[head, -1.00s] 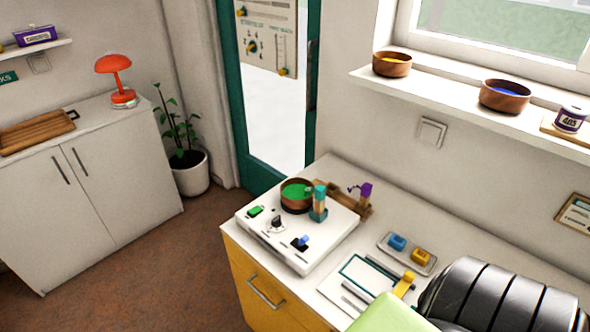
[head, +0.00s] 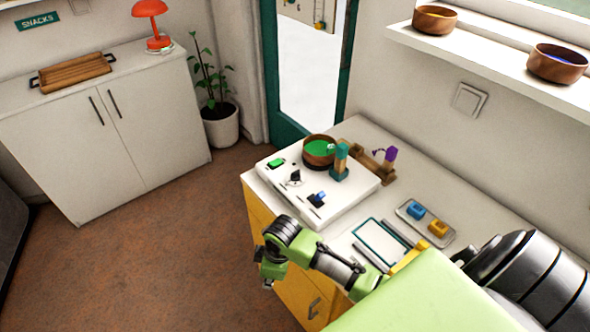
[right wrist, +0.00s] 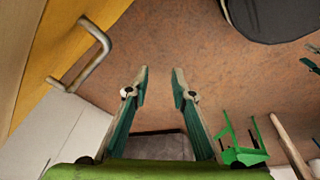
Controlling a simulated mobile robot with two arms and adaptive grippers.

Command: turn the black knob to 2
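The black knob (head: 294,178) stands on the white board (head: 348,207) on the counter in the head view. It is small there, and I cannot read its marks or setting. My right gripper (head: 268,276) hangs in front of the yellow drawers, lower than the board and apart from the knob. In the right wrist view my right gripper (right wrist: 162,72) has its two fingers apart with nothing between them, over the brown floor. The knob does not show in that view. My left gripper is not in view.
A tray with blue and yellow blocks (head: 447,240) lies to the right. A drawer handle (right wrist: 88,55) is near my right gripper.

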